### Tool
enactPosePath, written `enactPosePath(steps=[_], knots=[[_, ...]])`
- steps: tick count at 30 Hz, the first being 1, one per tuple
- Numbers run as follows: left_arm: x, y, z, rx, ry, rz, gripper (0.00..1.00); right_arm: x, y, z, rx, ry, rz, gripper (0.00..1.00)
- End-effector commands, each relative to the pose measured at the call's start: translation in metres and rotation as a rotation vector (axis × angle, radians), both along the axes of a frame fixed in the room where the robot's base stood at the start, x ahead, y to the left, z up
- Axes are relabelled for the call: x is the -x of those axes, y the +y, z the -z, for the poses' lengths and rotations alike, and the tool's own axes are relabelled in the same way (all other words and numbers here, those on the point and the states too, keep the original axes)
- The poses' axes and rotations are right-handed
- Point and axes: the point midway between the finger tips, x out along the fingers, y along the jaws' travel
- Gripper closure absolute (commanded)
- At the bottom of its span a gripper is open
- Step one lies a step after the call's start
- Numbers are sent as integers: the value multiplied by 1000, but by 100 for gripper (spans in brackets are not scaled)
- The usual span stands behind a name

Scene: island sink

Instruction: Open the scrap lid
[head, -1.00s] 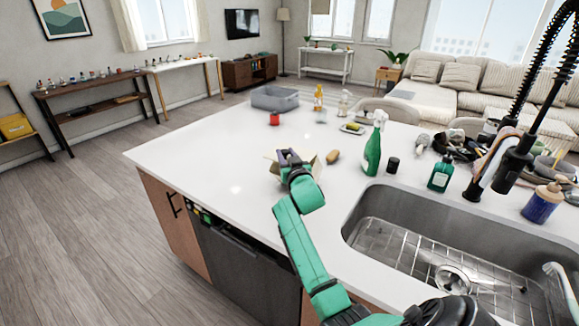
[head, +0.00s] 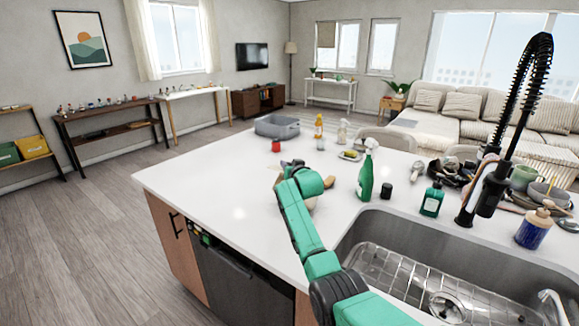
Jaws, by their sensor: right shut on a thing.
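My right gripper (head: 289,165) is at the far end of my green arm, low over the white island counter. My own wrist hides most of its fingers. It is shut on a tan, cardboard-like thing (head: 309,203), of which only small parts show beside and below my wrist. I cannot tell its full shape or whether it touches the counter. No scrap lid can be made out for certain. My left gripper is not in view.
A grey tub (head: 277,127), a red can (head: 276,146) and a brown potato-like item (head: 329,182) are near my gripper. A green spray bottle (head: 366,176) stands to the right, beside the sink (head: 410,230). The counter's left part is clear.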

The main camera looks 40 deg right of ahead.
Motion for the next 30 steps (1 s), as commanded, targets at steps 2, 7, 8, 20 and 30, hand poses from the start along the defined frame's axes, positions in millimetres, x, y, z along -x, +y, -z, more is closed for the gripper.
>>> enactPosePath(steps=[2, 7, 8, 20, 30], knots=[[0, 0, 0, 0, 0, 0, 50, 0, 0, -2, 3, -3, 1, 100], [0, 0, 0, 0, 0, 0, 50, 0, 0, -2, 3, -4, 1, 100], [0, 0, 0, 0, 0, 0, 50, 0, 0, -2, 3, -4, 1, 100], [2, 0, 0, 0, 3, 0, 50, 0, 0, -2, 3, -4, 0, 100], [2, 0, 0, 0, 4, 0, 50, 0, 0, -2, 3, -3, 1, 35]])
